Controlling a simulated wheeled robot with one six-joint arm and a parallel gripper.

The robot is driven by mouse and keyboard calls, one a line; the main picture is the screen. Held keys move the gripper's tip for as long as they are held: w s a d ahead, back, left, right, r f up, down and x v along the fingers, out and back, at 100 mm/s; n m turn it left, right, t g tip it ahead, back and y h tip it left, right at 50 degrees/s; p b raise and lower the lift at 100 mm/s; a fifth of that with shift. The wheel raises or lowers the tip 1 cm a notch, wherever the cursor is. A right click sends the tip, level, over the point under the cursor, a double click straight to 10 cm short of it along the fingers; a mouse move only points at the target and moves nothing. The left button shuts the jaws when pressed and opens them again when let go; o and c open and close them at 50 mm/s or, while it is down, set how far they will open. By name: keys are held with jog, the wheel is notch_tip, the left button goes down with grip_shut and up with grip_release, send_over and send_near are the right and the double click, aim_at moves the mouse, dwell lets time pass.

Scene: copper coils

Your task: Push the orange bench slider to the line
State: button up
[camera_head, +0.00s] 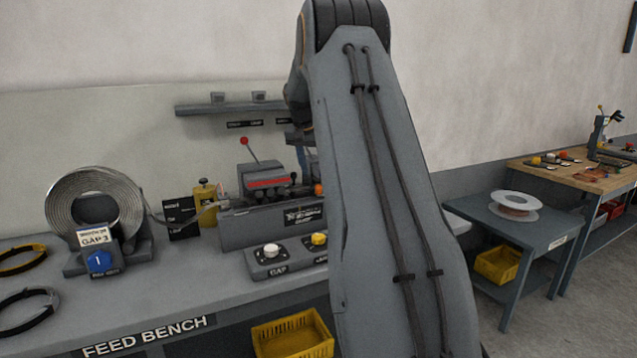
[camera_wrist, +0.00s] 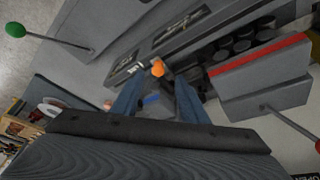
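The orange slider knob (camera_wrist: 158,68) shows in the wrist view, just beyond and between my fingertips, beside a long grey rail (camera_wrist: 190,42). My gripper (camera_wrist: 160,86) has its two blue fingers apart, with nothing clearly held between them. I cannot tell whether a finger touches the knob. In the head view, a bit of the orange knob (camera_head: 318,189) shows at the right end of the grey bench machine (camera_head: 270,222), against the edge of my arm. My arm hides most of the gripper and that end of the machine there. I cannot make out the line.
A red-tipped lever (camera_head: 244,142) stands up from the machine. A button box (camera_head: 285,258) sits in front, and a wire coil (camera_head: 75,215) stands at left. A green-tipped lever (camera_wrist: 16,30) shows in the wrist view. A side table (camera_head: 520,225) bears a white spool.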

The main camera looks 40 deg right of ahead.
aim_at(318, 186)
jog(key=shift+d+p+x, duration=0.15)
jog(key=shift+p+x, duration=0.4)
jog(key=shift+x, duration=1.4)
jog(key=shift+d+p+x, duration=0.2)
jog(key=shift+p+x, duration=0.3)
jog(key=shift+x, duration=1.45)
jog(key=shift+r, duration=0.15)
jog(key=shift+c, duration=0.5)
grip_shut()
